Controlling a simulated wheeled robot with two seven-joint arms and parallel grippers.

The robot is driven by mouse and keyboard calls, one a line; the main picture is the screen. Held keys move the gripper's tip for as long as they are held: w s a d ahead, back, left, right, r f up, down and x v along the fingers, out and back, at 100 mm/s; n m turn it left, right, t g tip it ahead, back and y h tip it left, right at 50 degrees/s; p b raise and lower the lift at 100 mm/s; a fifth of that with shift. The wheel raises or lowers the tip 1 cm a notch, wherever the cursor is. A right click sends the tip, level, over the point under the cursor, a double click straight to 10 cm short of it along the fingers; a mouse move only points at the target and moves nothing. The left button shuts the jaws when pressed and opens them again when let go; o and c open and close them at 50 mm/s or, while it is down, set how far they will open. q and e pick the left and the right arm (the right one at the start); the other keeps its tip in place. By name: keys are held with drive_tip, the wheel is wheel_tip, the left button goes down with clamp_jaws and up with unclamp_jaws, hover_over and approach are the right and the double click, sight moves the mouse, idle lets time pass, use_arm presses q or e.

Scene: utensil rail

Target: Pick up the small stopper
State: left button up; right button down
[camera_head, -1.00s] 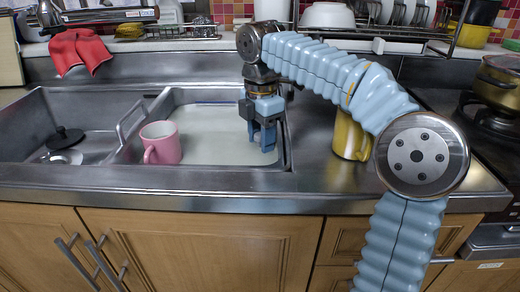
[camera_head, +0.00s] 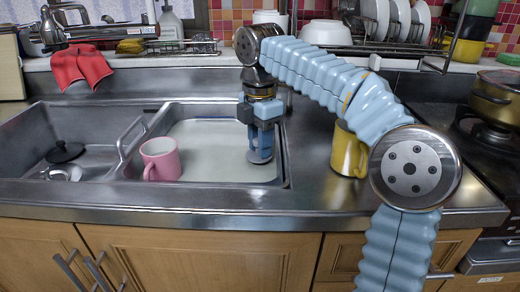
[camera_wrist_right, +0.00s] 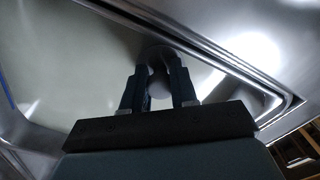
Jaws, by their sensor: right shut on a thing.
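The small stopper (camera_head: 259,157) is a grey round disc below the fingertips of my right gripper (camera_head: 261,144), over the right basin. My right gripper is shut on its upper part, which the fingers hide. In the right wrist view, the stopper's disc (camera_wrist_right: 157,54) shows just past and between the two fingers of my right gripper (camera_wrist_right: 160,78). I cannot tell how far it is above the basin's bottom. My left gripper is not in view.
A pink mug (camera_head: 160,160) stands in the right basin (camera_head: 215,170), left of the gripper. A black stopper-like piece (camera_head: 66,152) is in the left basin. A yellow mug (camera_head: 347,152) stands on the counter under my right arm. The front counter is clear.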

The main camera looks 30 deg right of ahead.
drive_tip(key=s+a+r+p, duration=0.1)
drive_tip(key=s+a+r, duration=0.8)
drive_tip(key=a+r, duration=0.1)
drive_tip(key=shift+s+a+r, duration=0.15)
drive_tip(key=shift+s+a, duration=0.05)
